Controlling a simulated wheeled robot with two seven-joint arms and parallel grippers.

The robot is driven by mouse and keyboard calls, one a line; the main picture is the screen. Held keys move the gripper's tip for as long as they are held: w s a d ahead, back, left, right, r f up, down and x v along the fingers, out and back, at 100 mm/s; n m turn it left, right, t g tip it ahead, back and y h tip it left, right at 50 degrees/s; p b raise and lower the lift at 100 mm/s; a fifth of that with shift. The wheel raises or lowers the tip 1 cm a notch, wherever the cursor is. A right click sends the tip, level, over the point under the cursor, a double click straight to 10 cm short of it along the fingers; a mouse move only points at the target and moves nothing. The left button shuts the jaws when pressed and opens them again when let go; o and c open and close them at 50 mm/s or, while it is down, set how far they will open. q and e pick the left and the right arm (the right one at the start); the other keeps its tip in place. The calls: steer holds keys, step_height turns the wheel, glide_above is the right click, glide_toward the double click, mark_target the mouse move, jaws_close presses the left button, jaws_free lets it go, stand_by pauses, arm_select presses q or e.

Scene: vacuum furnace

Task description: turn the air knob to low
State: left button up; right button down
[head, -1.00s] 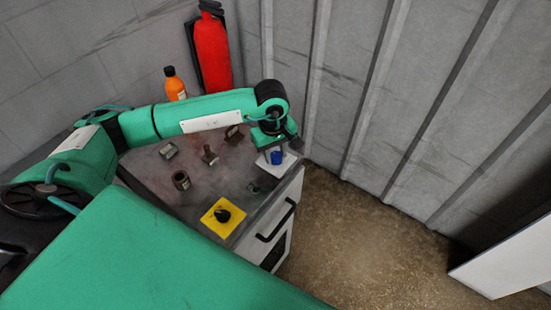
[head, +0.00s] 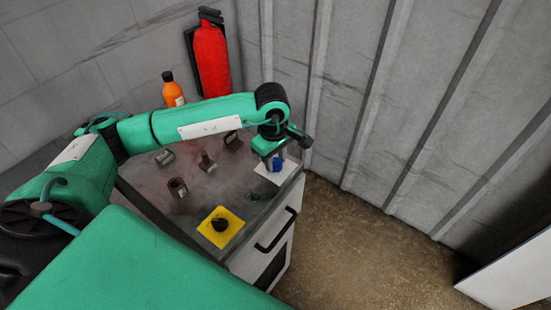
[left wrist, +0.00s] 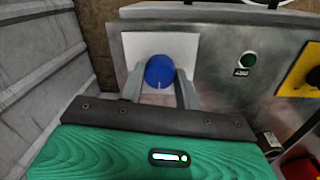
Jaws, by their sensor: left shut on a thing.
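A blue knob (head: 277,166) stands on a white plate (head: 291,167) at the right corner of the grey furnace top. In the left wrist view the blue knob (left wrist: 159,69) shows round, with a short pale mark at its lower edge. My left gripper (head: 274,158) is lowered over it from above. In the left wrist view the fingers of my left gripper (left wrist: 160,88) are shut on either side of the blue knob. No lettering for its settings is readable. My right gripper is not in view.
A black knob (head: 220,225) on a yellow plate (head: 233,233) sits nearer. Several small metal pieces stand on the top (head: 215,187). An orange bottle (head: 173,90) and a red extinguisher (head: 211,62) are behind. A door handle (head: 277,232) is in front. Ribbed wall rises at right.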

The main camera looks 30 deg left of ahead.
arm_select(q)
steer(key=o, duration=0.9)
steer(key=shift+c, duration=0.2)
steer(key=shift+o, duration=0.6)
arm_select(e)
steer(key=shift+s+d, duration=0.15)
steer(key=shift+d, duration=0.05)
arm_select(q)
step_height(320, 180, up, 14)
steer(key=b, duration=0.2)
steer(key=shift+s+a, duration=0.15)
steer(key=shift+s, duration=0.2)
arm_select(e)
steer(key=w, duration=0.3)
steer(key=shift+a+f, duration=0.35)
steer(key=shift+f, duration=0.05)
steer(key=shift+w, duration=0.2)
